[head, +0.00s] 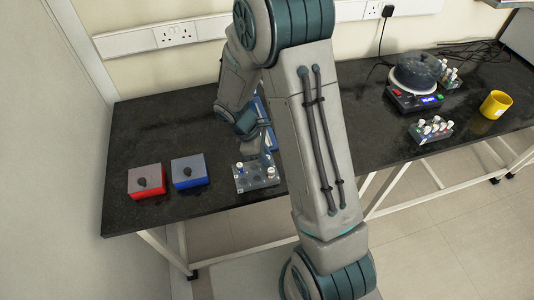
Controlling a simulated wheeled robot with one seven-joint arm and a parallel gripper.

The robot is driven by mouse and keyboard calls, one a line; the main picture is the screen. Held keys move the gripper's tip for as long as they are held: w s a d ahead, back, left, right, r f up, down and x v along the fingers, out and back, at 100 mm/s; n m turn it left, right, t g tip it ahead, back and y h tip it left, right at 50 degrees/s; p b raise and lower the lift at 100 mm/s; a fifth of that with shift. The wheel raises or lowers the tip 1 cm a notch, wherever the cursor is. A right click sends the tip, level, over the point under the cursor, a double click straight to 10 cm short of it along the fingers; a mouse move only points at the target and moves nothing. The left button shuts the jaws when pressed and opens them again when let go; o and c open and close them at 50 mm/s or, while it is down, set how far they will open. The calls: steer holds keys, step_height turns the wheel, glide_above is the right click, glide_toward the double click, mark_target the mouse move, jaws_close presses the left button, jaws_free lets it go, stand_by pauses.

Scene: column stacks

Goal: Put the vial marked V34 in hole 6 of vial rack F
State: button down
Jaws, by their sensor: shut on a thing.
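My gripper (266,154) is small and partly hidden behind my own arm. It points down just above the back of a grey vial rack (256,183) at the front middle of the bench. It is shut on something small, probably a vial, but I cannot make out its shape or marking. Another rack with several white-capped vials (433,127) stands on the right. The vial labels, rack letters and hole numbers are too small to read.

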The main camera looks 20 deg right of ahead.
steer(key=shift+f, duration=0.15)
steer(key=c, duration=0.9)
jaws_free()
steer(key=shift+r+p, duration=2.35)
steer(key=shift+r, duration=0.65)
steer(key=shift+r, duration=0.1)
steer(key=s+r+m+t+y, duration=0.1)
steer(key=s+r+m, duration=0.3)
steer(key=r, duration=0.3)
steer(key=s+r+m+t+y, duration=0.1)
steer(key=s+r+m+t, duration=0.1)
steer(key=s+r+m, duration=0.3)
steer(key=s+d+r+m+t+y, duration=0.1)
steer(key=s+r+m, duration=0.3)
steer(key=r, duration=0.5)
steer(key=shift+s+d+t+y, duration=0.1)
steer(key=shift+s+t+y, duration=0.5)
steer(key=shift+s, duration=0.1)
